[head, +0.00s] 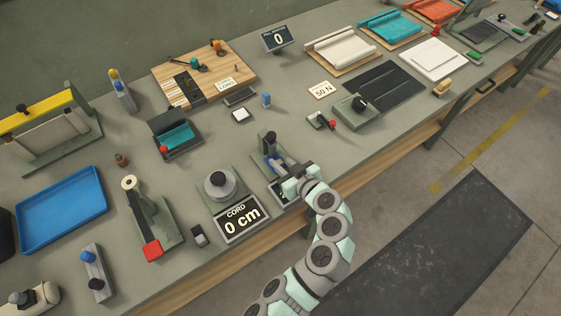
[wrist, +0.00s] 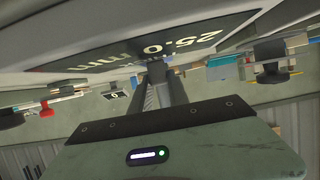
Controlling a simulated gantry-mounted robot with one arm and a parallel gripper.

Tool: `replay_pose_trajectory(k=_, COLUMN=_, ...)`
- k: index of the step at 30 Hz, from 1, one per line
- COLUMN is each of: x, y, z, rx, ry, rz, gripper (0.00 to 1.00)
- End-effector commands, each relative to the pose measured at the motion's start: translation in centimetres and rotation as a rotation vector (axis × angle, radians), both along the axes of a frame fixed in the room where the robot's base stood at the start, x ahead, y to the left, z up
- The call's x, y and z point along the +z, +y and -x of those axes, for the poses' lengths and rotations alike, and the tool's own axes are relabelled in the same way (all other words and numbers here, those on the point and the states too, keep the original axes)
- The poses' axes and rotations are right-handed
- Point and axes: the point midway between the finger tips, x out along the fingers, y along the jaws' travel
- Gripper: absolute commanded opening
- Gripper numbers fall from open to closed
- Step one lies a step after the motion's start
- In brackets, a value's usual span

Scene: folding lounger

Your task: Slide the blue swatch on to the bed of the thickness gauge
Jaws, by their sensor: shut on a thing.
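The thickness gauge (head: 268,142) stands near the front edge of the bench, a grey-green stand with a dark head. The blue swatch (head: 277,159) shows as a small blue patch at the gauge, just ahead of my fingers. My gripper (head: 284,170) is low in front of the gauge and shut on the swatch. The head view is too small to tell how far the swatch lies over the bed. In the wrist view, the fingers (wrist: 162,80) reach under the gauge's upside-down display (wrist: 150,50), which reads 25.0 mm; the swatch cannot be made out there.
Left of the gauge stands a cord gauge (head: 220,187) with a round grey top and a "0 cm" display. To the right are a small red-knobbed tool (head: 321,121) and a grey block with a black knob (head: 357,109).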

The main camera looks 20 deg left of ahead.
Motion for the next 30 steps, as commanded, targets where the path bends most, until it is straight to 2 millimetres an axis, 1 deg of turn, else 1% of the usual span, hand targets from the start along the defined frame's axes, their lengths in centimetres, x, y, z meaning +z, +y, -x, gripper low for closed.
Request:
replay_pose_trajectory(k=8, x=-0.19, y=0.01, z=0.00, rx=0.000, ry=0.000, rz=0.000, gripper=0.00)
replay_pose_trajectory(k=9, x=-0.15, y=0.00, z=0.00, rx=0.000, ry=0.000, rz=0.000, gripper=0.22)
replay_pose_trajectory(k=18, x=-0.14, y=0.01, z=0.01, rx=0.000, ry=0.000, rz=0.000, gripper=0.46)
replay_pose_trajectory(k=30, x=-0.08, y=-0.17, z=0.07, rx=-0.001, ry=0.000, rz=0.000, gripper=0.46)
